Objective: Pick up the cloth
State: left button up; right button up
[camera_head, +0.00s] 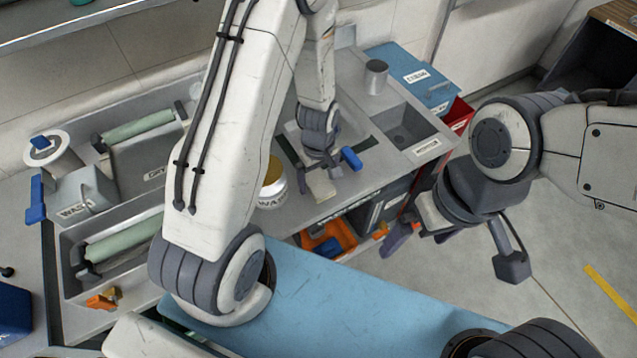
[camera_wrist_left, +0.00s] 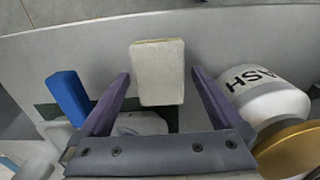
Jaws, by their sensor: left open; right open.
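The cloth looks like a small folded beige block (camera_head: 321,188), lying on the grey bench near its front edge. In the left wrist view the cloth (camera_wrist_left: 157,72) appears ahead of and between the two purple fingertips. My left gripper (camera_head: 320,165) is open and empty, pointing down just above the cloth; it also shows in the left wrist view (camera_wrist_left: 160,88). I cannot tell how far apart they are. My right gripper (camera_head: 453,254) is open and empty, out over the floor to the right of the bench.
A blue block (camera_head: 351,158) lies right of the cloth; it also shows in the left wrist view (camera_wrist_left: 68,97). A white WASH tub (camera_head: 272,192) stands left of it. An orange bin (camera_head: 335,238) sits below the bench edge. Trays with green rollers (camera_head: 138,125) fill the left.

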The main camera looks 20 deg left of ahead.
aim_at(319, 181)
pick_arm(q)
jog(key=c, duration=1.3)
jog(key=shift+r, duration=0.1)
jog(key=shift+r, duration=0.5)
notch_tip(319, 181, up, 2)
jog(key=shift+w+r+b, duration=0.1)
jog(key=shift+r+b, duration=0.1)
jog(key=shift+b, duration=0.2)
jog(key=d+r, duration=0.2)
jog(key=d, duration=0.2)
jog(key=d+r+b, duration=0.1)
jog(key=d+r, duration=0.2)
jog(key=d+r+b, duration=0.1)
jog(key=d+r, duration=0.1)
jog(key=d, duration=0.2)
jog(key=shift+w+d+r, duration=0.25)
jog(key=shift+d, duration=0.1)
